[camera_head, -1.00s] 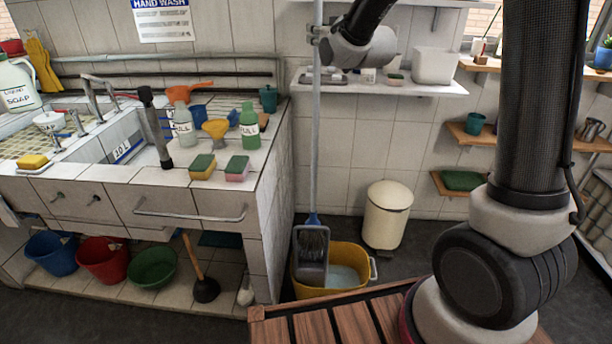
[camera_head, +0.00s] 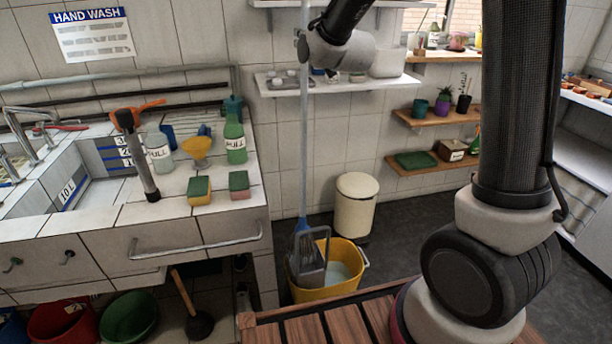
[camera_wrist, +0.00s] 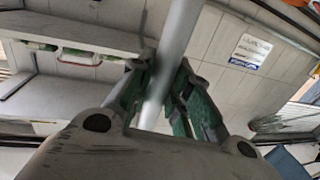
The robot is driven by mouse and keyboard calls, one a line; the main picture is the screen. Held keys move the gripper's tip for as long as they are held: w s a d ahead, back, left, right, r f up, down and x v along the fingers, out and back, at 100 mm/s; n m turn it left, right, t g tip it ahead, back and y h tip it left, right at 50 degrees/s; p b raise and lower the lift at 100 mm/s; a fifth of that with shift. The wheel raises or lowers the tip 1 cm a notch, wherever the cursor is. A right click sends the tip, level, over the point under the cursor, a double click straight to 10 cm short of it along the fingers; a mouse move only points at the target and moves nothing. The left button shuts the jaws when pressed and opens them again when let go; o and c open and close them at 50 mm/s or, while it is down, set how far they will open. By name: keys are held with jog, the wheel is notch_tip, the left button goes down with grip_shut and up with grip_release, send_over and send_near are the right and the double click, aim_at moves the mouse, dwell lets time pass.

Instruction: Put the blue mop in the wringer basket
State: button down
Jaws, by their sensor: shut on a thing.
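The blue mop (camera_head: 304,150) stands nearly upright in the head view, with a long pale blue pole and a darker blue collar at its lower end. The collar is at the top of the grey wringer basket (camera_head: 311,276), which sits on the left side of the yellow bucket (camera_head: 332,291). The mop's strands are mostly hidden, so I cannot tell how deep they sit in the basket. My gripper (camera_head: 303,45) is shut on the upper pole. In the wrist view the pole (camera_wrist: 177,35) passes between my gripper's green fingers (camera_wrist: 165,95).
A wooden slatted surface (camera_head: 345,323) lies in front of the bucket. The tiled sink counter (camera_head: 150,215) stands to the left. A cream bin (camera_head: 355,208) is behind the bucket. A wall shelf (camera_head: 340,86) with small items is close behind my gripper.

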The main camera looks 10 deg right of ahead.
aim_at(306, 102)
notch_tip(306, 102, down, 18)
jog(key=shift+d, duration=0.1)
dwell(0.4)
jog(key=shift+f, duration=0.1)
jog(key=c, duration=1.3)
grip_release()
